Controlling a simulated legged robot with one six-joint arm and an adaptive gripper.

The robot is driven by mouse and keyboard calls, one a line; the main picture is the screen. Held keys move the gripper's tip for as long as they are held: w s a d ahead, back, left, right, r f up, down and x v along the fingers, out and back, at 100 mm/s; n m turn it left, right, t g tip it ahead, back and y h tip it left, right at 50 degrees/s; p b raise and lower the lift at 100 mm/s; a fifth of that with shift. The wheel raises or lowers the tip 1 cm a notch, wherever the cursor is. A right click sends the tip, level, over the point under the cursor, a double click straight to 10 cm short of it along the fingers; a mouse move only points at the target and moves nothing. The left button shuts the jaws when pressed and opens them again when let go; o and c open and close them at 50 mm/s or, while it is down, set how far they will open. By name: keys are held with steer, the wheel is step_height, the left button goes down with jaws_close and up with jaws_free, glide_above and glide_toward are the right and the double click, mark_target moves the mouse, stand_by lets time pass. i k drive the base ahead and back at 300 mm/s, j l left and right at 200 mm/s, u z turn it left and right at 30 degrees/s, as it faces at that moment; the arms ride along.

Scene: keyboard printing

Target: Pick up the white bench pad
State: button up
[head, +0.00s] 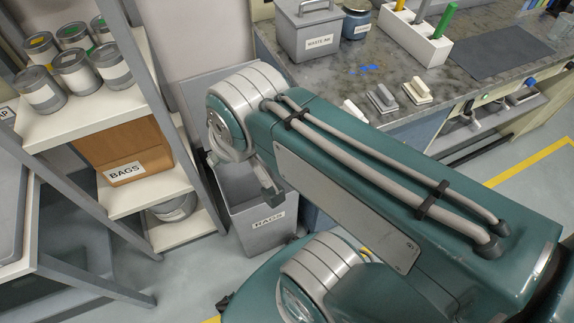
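Several small pads with raised grips lie in a row on the speckled grey bench (475,65). The rightmost is a white pad (417,91). Left of it is a greyer pad (382,98). A third, pale pad (354,111) lies further left, close above my arm's edge in the picture, and its lower part may be hidden. I cannot tell which one is the bench pad. My teal arm crosses the middle and right of the view, in front of the bench's near side.
A grey "WASTE INK" box (308,33), a blue tin (357,20) and a white holder (415,36) with coloured handles stand behind the pads. A grey rags bin (270,222) stands below. Shelves with tins and a bags box (122,155) are at left.

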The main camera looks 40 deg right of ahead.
mark_target(348, 106)
steer(key=z, duration=0.4)
steer(key=k+l+z, duration=0.1)
steer(key=z, duration=0.7)
steer(key=k+l+z, duration=0.1)
steer(key=z, duration=0.3)
